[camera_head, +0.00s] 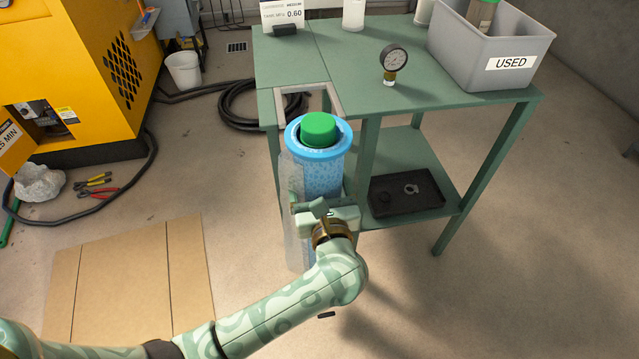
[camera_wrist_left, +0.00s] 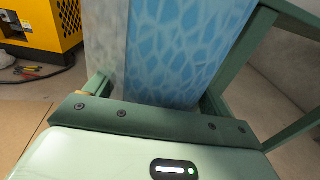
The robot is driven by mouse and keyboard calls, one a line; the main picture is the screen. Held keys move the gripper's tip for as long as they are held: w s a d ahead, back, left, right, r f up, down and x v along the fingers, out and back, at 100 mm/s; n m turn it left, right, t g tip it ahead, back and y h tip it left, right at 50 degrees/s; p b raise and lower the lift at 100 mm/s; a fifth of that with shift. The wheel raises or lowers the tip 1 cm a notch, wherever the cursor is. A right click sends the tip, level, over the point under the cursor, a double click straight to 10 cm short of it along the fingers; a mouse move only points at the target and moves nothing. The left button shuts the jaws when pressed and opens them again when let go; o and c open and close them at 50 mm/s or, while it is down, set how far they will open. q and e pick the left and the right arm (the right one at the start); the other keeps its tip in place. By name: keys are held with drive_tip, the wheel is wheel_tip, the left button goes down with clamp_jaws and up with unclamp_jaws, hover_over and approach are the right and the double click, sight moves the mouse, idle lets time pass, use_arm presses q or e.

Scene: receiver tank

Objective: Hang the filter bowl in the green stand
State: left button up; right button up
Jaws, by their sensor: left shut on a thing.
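The filter bowl (camera_head: 323,176) has a bright blue rim, a blue patterned translucent body and a green-topped element (camera_head: 319,129) inside. It looks upright. My left gripper (camera_head: 325,205) is shut on its lower body. The body also fills the upper middle of the left wrist view (camera_wrist_left: 180,50), with a cloudy grey strip along its left side. The green stand (camera_head: 345,60) has a pale-edged square opening (camera_head: 310,88) at its front left. The bowl's rim appears just in front of this opening and hides part of its near edge; I cannot tell whether they touch. My right gripper is not in view.
On the stand are a pressure gauge (camera_head: 393,62), a grey "USED" bin (camera_head: 480,55) and a small sign (camera_head: 283,14). A black tray (camera_head: 407,192) sits on its lower shelf. A yellow machine (camera_head: 75,60) and coiled hose (camera_head: 245,105) are left. Cardboard (camera_head: 135,285) lies on the floor.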

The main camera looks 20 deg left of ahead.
use_arm(q)
drive_tip(key=shift+r+b+x, duration=0.15)
drive_tip(key=shift+b+x, duration=0.15)
drive_tip(key=shift+x, duration=0.65)
drive_tip(key=shift+r+b+x, duration=0.15)
drive_tip(key=shift+b+x, duration=0.1)
drive_tip(key=shift+x, duration=0.7)
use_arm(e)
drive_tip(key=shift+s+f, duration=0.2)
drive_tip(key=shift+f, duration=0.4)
use_arm(q)
drive_tip(key=shift+w+a, duration=0.1)
drive_tip(key=shift+w, duration=0.05)
